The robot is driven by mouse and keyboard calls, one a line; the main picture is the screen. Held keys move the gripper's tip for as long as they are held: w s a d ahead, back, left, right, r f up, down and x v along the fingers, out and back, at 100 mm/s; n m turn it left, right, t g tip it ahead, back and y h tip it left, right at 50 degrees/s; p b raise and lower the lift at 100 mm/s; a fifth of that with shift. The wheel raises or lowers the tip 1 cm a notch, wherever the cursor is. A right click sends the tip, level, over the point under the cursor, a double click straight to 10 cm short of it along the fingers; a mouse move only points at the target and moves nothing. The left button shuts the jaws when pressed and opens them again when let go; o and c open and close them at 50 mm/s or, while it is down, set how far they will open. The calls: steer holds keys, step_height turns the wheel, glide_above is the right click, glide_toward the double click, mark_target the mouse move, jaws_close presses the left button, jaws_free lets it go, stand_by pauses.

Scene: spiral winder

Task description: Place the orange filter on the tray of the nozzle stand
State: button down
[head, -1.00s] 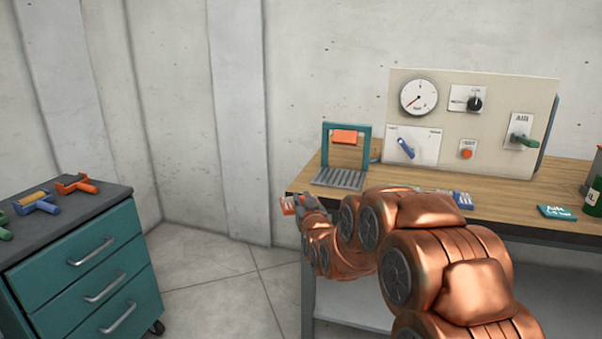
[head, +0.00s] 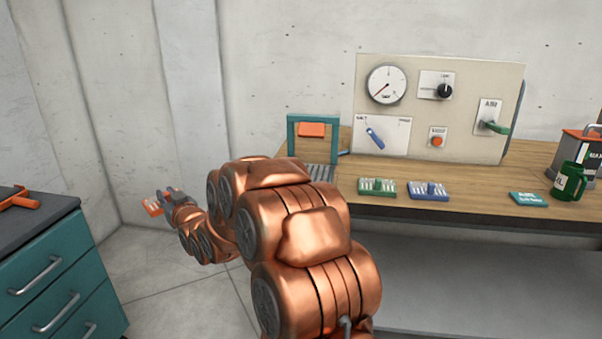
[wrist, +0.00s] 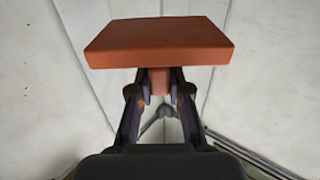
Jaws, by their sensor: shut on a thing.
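My gripper (head: 167,199) is shut on the orange filter (head: 152,208), holding it in the air left of the bench, well apart from the stand. In the wrist view the orange filter (wrist: 160,42) is a flat block with its short stem between both fingers. The nozzle stand (head: 291,135) is a teal frame at the bench's left end, with an orange block hanging from its top bar. Its grey slatted tray (head: 321,171) shows bare in the part I see; my arm hides its front.
A green filter (head: 377,187) and a blue filter (head: 429,190) lie on the wooden bench (head: 480,208). Behind them stands a gauge panel (head: 410,72). A green mug (head: 568,182) is at right. A teal drawer cabinet (head: 62,265) with an orange tool (head: 20,199) stands left.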

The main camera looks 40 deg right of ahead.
steer(key=s+d+r+m+h+p, duration=0.1)
steer(key=s+d, duration=0.5)
steer(key=d, duration=0.3)
steer(key=s+d+r+h+p, duration=0.1)
steer(key=s+d+r, duration=0.1)
steer(key=s+d, duration=0.55)
steer(key=s+d+r+p, duration=0.2)
steer(key=s+d, duration=0.7)
steer(key=s, duration=0.6)
steer(key=shift+m, duration=0.3)
steer(key=w+d, duration=0.2)
steer(key=w, duration=0.2)
steer(key=w+d, duration=0.3)
steer(key=w, duration=0.1)
steer(key=w+d+f+p, duration=0.1)
steer(key=w+d, duration=0.2)
steer(key=w, duration=0.2)
steer(key=shift+d, duration=0.15)
steer(key=shift+w+d+f, duration=0.15)
steer(key=shift+w, duration=0.05)
steer(key=shift+f, duration=1.65)
steer(key=shift+f, duration=0.25)
steer(key=c, duration=1.1)
jaws_free()
